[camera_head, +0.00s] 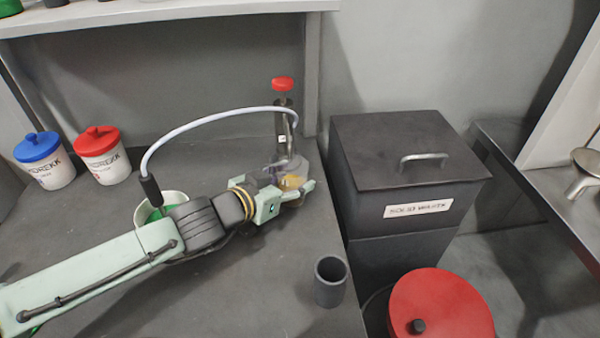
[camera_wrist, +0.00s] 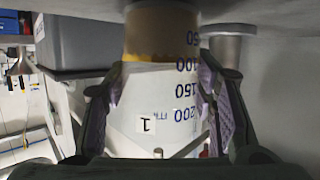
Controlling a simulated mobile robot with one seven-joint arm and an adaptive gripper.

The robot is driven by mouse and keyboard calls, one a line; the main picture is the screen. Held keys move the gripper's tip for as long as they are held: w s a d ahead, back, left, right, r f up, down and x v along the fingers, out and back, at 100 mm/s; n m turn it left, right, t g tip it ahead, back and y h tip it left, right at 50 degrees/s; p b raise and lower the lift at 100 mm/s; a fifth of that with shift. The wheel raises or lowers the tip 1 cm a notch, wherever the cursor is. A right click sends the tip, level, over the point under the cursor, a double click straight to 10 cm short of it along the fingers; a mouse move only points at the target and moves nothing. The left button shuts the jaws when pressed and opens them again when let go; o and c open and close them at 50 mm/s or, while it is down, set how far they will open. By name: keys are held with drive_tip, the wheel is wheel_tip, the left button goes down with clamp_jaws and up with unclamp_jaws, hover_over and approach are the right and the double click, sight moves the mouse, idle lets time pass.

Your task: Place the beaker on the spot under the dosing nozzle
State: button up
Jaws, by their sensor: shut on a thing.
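The beaker (camera_wrist: 150,95) is clear, with dark volume marks, a small label "1" and yellow-brown contents. It fills the middle of the wrist view, between the two fingers of my gripper (camera_wrist: 160,105). In the head view its yellowish contents (camera_head: 292,182) show at my gripper (camera_head: 288,190), which is shut on it. A slim dark upright dosing unit with a red top (camera_head: 283,84) stands just behind the beaker at the back of the bench. The nozzle tip and the spot under it cannot be made out. I cannot tell whether the beaker touches a surface.
A dark grey cup (camera_head: 330,281) stands near the bench's right edge. A black lidded bin (camera_head: 405,150) and a red round lid (camera_head: 442,305) are beyond that edge. Blue-lidded (camera_head: 45,165) and red-lidded (camera_head: 104,160) tubs stand at the back left. A shelf (camera_head: 170,12) overhangs the back.

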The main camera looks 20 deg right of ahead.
drive_tip(key=shift+s+a+f, duration=0.1)
idle(0.3)
drive_tip(key=o, duration=1.4)
drive_tip(key=shift+f, duration=0.1)
drive_tip(key=shift+c, duration=0.2)
